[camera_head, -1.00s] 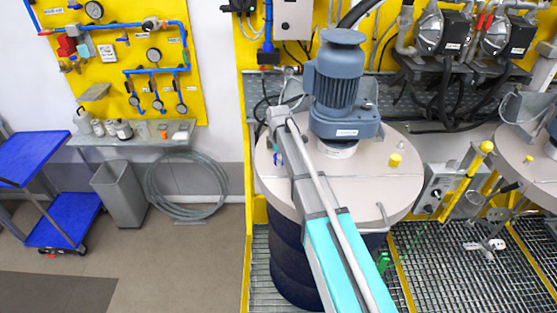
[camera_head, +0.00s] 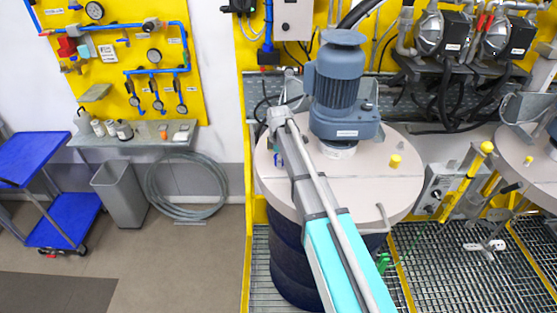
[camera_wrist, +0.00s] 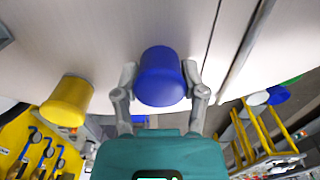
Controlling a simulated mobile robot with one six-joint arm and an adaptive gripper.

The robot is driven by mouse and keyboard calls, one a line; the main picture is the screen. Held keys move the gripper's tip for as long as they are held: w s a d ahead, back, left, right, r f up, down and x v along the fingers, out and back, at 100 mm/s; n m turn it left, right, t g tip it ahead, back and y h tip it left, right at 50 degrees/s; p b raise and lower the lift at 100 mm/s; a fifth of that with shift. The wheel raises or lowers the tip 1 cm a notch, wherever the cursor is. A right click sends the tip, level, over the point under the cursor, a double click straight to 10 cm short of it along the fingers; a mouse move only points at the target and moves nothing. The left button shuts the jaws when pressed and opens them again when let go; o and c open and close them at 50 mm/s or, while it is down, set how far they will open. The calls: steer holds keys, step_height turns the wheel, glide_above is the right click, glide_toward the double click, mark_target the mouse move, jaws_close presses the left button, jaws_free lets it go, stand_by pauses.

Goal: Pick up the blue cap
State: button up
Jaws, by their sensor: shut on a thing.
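The blue cap (camera_wrist: 161,77) sits between the two grey fingers of my gripper (camera_wrist: 160,88) in the wrist view. The fingers are shut on its sides. The light drum lid (camera_wrist: 120,25) lies right behind the cap; I cannot tell whether the cap still touches it. In the head view my gripper (camera_head: 277,150) is at the left part of the drum lid (camera_head: 375,185), and only a small blue patch of the cap (camera_head: 279,160) shows beside my arm.
A yellow cap (camera_wrist: 67,101) is on the same lid and shows at right in the head view (camera_head: 395,161). The blue-grey agitator motor (camera_head: 337,90) stands at the lid's middle, close to my arm. A blue cart (camera_head: 60,220) and grey bin (camera_head: 120,195) stand left.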

steer(key=shift+r, duration=0.1)
step_height(320, 180, up, 2)
steer(key=p, duration=0.2)
steer(key=shift+r+p, duration=0.2)
steer(key=shift+p, duration=0.15)
steer(key=s+d+r+p, duration=0.2)
steer(key=s+r+p, duration=0.3)
steer(key=s, duration=0.1)
steer(key=s+d+r+p, duration=0.2)
steer(key=s+r+p, duration=0.3)
steer(key=s, duration=0.2)
steer(key=shift+s+d+r, duration=0.15)
steer(key=shift+d+r, duration=0.05)
steer(key=shift+d, duration=0.05)
steer(key=shift+f, duration=0.15)
